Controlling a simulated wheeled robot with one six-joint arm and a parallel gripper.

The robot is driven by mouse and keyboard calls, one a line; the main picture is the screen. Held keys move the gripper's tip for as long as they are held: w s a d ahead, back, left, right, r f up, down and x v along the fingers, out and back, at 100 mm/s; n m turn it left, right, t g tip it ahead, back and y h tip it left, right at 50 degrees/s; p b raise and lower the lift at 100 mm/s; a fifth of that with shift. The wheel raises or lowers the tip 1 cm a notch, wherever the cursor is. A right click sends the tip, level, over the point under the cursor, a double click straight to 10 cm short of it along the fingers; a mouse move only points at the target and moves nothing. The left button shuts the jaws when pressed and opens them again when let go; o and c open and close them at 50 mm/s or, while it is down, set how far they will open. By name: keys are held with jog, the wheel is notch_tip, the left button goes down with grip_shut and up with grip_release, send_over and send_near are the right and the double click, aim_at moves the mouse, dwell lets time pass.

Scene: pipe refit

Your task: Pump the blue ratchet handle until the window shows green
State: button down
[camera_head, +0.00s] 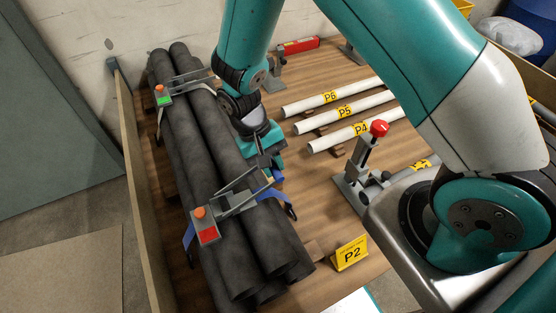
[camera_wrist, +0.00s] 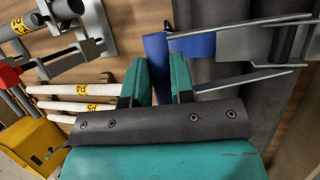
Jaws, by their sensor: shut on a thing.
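The near ratchet (camera_head: 238,196) sits across a bundle of dark grey pipes (camera_head: 225,165). Its window (camera_head: 207,235) shows red, beside an orange knob (camera_head: 199,212). A far ratchet (camera_head: 188,82) on the same bundle has a green window (camera_head: 165,100). The blue handle (camera_head: 278,177) shows only in part under my gripper (camera_head: 272,165), at the right side of the bundle. In the wrist view, the blue handle (camera_wrist: 157,52) runs between the two teal fingers of my gripper (camera_wrist: 157,78), which is shut on it. Metal ratchet bars extend to the right there.
White pipes (camera_head: 345,112) with yellow labels lie to the right of the bundle. A metal clamp with a red knob (camera_head: 379,128) and a yellow P2 sign (camera_head: 349,254) stand on the wooden table. A wooden side board (camera_head: 140,185) edges the left.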

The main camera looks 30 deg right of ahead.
jog(key=a+r+h+p, duration=0.1)
jog(key=a+r+h, duration=0.1)
jog(key=r, duration=0.1)
jog(key=shift+a+m+p, duration=0.15)
jog(key=shift+m+p, duration=0.15)
jog(key=shift+p, duration=0.1)
jog(key=shift+a+r, duration=0.35)
jog(key=shift+a, duration=0.25)
jog(key=c, duration=1)
grip_release()
jog(key=shift+a, duration=0.1)
jog(key=shift+o, duration=0.2)
jog(key=b+v, duration=0.1)
jog(key=v, duration=1.6)
jog(key=shift+w+a, duration=0.2)
jog(key=shift+w, duration=0.05)
